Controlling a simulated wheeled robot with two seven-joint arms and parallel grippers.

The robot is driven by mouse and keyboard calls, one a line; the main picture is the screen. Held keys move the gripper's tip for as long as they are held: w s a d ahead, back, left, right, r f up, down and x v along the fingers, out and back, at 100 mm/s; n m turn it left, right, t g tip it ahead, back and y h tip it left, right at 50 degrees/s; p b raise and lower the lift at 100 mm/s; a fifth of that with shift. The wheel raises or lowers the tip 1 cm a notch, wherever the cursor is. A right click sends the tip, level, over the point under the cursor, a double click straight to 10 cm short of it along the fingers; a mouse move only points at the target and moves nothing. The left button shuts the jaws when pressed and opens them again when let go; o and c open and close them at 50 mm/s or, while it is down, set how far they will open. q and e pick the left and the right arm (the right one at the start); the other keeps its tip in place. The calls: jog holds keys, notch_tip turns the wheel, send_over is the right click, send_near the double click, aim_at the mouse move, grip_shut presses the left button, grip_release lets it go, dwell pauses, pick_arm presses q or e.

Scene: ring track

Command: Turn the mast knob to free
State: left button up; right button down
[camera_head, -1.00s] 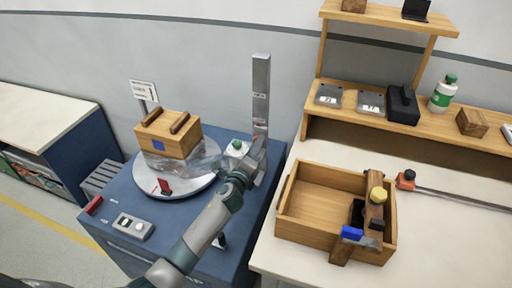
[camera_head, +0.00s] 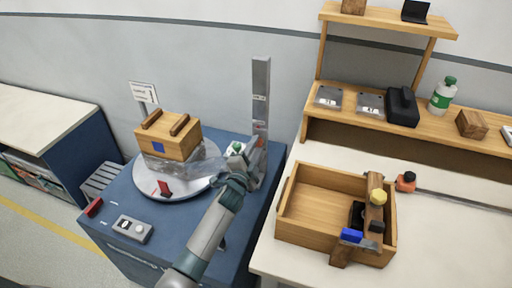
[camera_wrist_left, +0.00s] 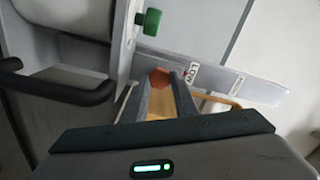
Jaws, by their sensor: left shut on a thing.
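The grey mast (camera_head: 261,85) stands upright at the back right of the blue cabinet. It also crosses the left wrist view (camera_wrist_left: 222,80), where it carries a label reading LOW. My left gripper (camera_head: 252,151) is at the lower part of the mast. In the left wrist view its two fingers (camera_wrist_left: 162,90) are shut around a reddish-orange piece (camera_wrist_left: 160,77), which looks like the mast knob. Most of that knob is hidden by the fingers, and its setting cannot be read. A green knob (camera_wrist_left: 150,22) beside the mast is outside the fingers. My right gripper is not in view.
A wooden box (camera_head: 168,135) with film around its base sits on the round turntable (camera_head: 145,181), left of my arm. A control box (camera_head: 133,229) is at the cabinet's front. An open wooden tray (camera_head: 310,205) is on the bench to the right.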

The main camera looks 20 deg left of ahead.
pick_arm(q)
jog(key=shift+f+n, duration=0.1)
jog(key=shift+n, duration=0.7)
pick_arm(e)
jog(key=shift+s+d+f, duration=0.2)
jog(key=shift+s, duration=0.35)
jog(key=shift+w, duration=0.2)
pick_arm(q)
jog(key=o, duration=1.1)
jog(key=shift+c, duration=0.2)
jog(key=shift+s, duration=0.15)
